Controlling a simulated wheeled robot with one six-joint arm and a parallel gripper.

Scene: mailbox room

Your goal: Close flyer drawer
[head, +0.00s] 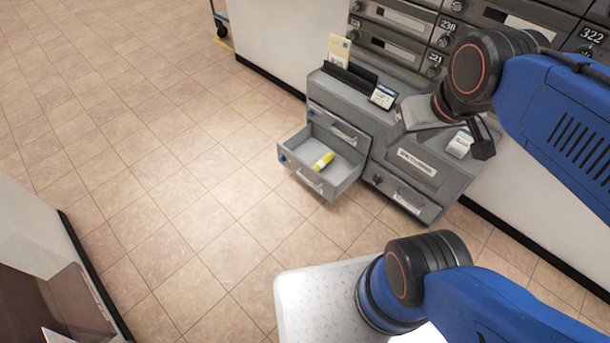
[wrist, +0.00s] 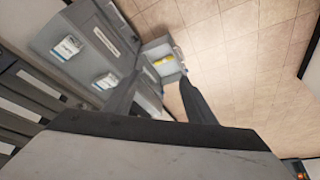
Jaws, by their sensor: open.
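An open grey drawer (head: 312,181) sticks out of the left side of a grey cabinet (head: 352,103). A yellow object (head: 323,161) lies inside it. No readable label shows which drawer it is. In the wrist view the drawer (wrist: 178,76) appears with the yellow object (wrist: 163,60), beyond and between my fingers. My gripper (wrist: 158,92) is open with nothing between its fingers, apart from the drawer. In the head view my wrist is above the cabinet's right part, and the fingers are mostly hidden.
A closed lower drawer (head: 405,196) sits to the right. Mailboxes (head: 395,30) line the wall behind. The tiled floor (head: 190,150) left of the drawer is clear.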

